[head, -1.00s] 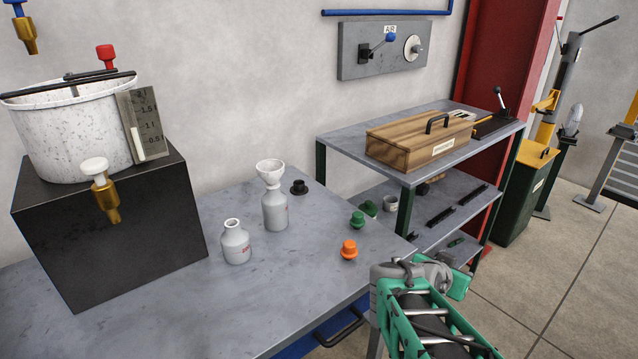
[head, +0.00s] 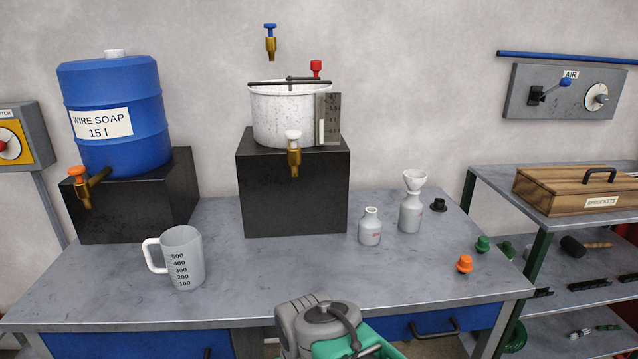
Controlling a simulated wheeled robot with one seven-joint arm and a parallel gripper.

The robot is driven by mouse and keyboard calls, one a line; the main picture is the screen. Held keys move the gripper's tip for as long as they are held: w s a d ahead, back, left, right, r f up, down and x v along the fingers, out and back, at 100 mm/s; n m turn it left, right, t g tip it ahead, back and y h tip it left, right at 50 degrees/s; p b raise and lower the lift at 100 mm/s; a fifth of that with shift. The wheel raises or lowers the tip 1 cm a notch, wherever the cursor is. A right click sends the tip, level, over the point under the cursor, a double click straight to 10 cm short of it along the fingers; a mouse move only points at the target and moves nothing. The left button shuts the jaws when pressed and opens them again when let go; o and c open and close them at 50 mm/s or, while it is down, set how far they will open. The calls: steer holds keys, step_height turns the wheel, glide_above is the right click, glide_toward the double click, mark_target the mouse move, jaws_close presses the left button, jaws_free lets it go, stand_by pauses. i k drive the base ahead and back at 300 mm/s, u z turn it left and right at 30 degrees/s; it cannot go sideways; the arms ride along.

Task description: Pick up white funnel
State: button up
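The white funnel (head: 415,180) sits in the neck of the right-hand grey bottle (head: 410,213), wide mouth up, on the right part of the grey workbench (head: 330,270). A second, shorter grey bottle (head: 370,227) stands just left of it with no funnel. My grey and green arm shows at the bottom middle, in front of the bench and well apart from the funnel. My gripper's fingertips cannot be made out.
A black cap (head: 438,205), a green cap (head: 482,244) and an orange cap (head: 464,264) lie right of the bottles. A measuring jug (head: 182,260) stands at left. Black blocks carry a blue soap barrel (head: 113,113) and a speckled white pot (head: 282,115). The bench's front middle is clear.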

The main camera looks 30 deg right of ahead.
mark_target(414, 185)
steer(key=u, duration=2.6)
steer(key=k, duration=1.7)
steer(key=z, duration=1.1)
steer(key=i, duration=0.55)
steer(key=z, duration=0.1)
